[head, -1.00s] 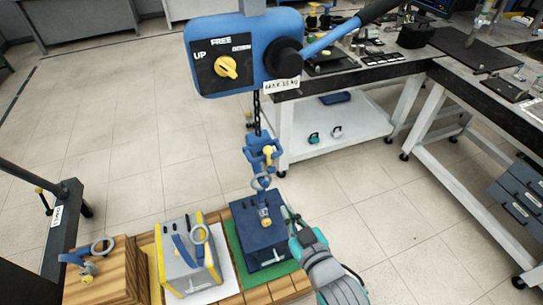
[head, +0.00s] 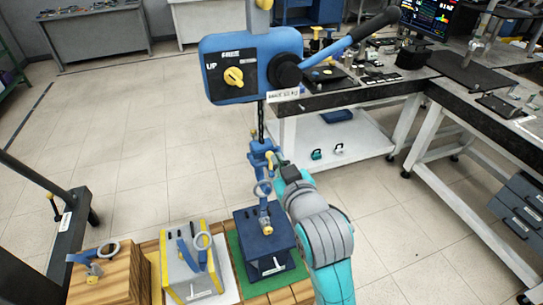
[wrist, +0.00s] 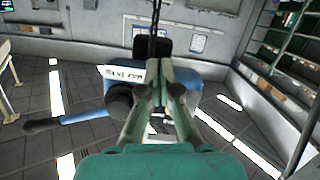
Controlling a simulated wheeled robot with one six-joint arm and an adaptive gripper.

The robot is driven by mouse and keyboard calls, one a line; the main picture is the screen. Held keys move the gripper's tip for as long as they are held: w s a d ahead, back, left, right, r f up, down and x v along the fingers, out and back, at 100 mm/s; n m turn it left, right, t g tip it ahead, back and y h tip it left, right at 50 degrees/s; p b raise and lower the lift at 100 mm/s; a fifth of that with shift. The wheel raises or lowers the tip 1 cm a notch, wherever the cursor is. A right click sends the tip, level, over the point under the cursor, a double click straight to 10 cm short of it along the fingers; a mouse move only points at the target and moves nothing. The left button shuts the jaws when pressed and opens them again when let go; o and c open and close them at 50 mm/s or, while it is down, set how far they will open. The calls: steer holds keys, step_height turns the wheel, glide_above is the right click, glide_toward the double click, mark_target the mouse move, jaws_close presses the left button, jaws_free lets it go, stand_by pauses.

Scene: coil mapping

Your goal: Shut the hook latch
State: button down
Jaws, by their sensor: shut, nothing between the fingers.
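The blue hook block (head: 260,150) hangs on a dark chain (head: 261,120) below the blue hoist (head: 250,60). The latch's position is too small to tell. My gripper (head: 272,158) comes from the right, its tips close beside the hook block; I cannot tell if they touch. In the wrist view its shut, empty fingers (wrist: 160,72) point up toward the hoist, with the chain (wrist: 156,25) rising beyond them. The hook does not show clearly there.
A grey and yellow box (head: 195,265) and a wooden block (head: 105,275) with a ring stand left of the dark blue box. The hoist's lever (head: 345,42) reaches right over a workbench (head: 350,95). Open floor (head: 120,150) lies left.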

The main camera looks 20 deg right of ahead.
steer(key=shift+w, duration=0.15)
glide_above(270, 174)
step_height(270, 174, down, 5)
steer(key=shift+f, duration=0.45)
stand_by(0.6)
